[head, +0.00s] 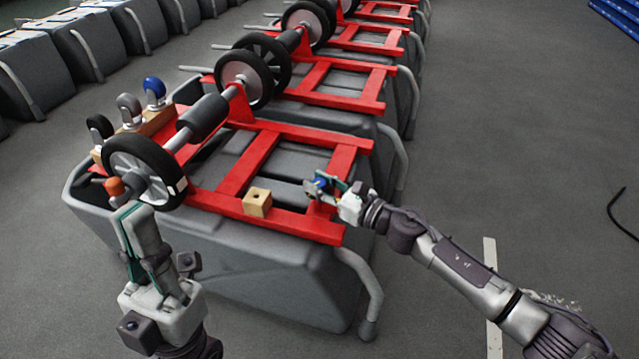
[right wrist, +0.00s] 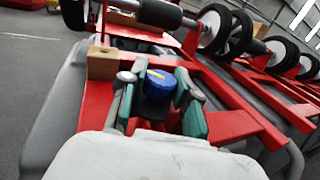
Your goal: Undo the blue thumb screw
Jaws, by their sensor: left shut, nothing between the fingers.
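The blue thumb screw (head: 320,183) is at the near right corner of the closest red frame (head: 315,226). My right gripper (head: 325,188) is around it. In the right wrist view the blue round head (right wrist: 160,82) sits between the two green-padded fingers, which appear to touch it on both sides. What lies below the head is mostly hidden by the gripper. My left gripper (head: 128,210) is shut and empty, pointing up beside the near wheel (head: 150,160), close to an orange knob (head: 115,187).
A small wooden block with a hole (head: 257,203) sits on the red frame, left of my right gripper. A wooden rack (head: 157,122) at the back left holds black, grey and blue knobs. More grey tanks with red frames stand behind.

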